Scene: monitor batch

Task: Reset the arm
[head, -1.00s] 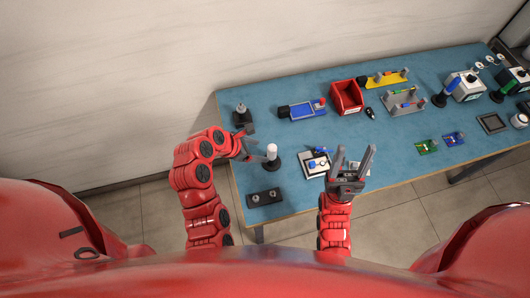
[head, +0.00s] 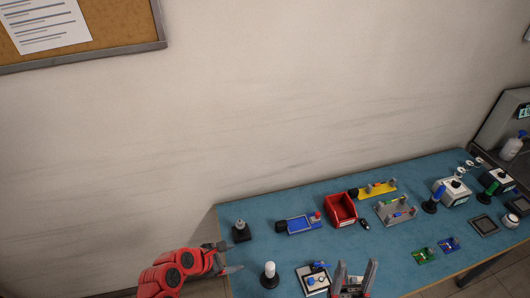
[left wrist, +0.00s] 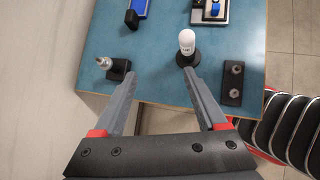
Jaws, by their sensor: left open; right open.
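My left gripper (head: 232,258) is open and empty at the left end of the blue table. In the left wrist view its two fingers (left wrist: 160,88) are spread wide with nothing between them. A white cylinder on a black base (head: 269,274) stands just right of it in the head view; in the left wrist view the cylinder (left wrist: 187,42) is beyond the right fingertip. My right gripper (head: 355,275) is open and points up at the bottom edge of the head view, beside a white fixture with a blue part (head: 313,280). Its lower part is cut off.
The blue table (head: 290,255) holds a dark stand (head: 241,232), a blue device (head: 298,224), a red bin (head: 341,209), a grey rack (head: 396,211) and green (head: 424,255) and blue (head: 449,244) boards. A wall rises behind. A black holder (left wrist: 233,82) lies near the table edge.

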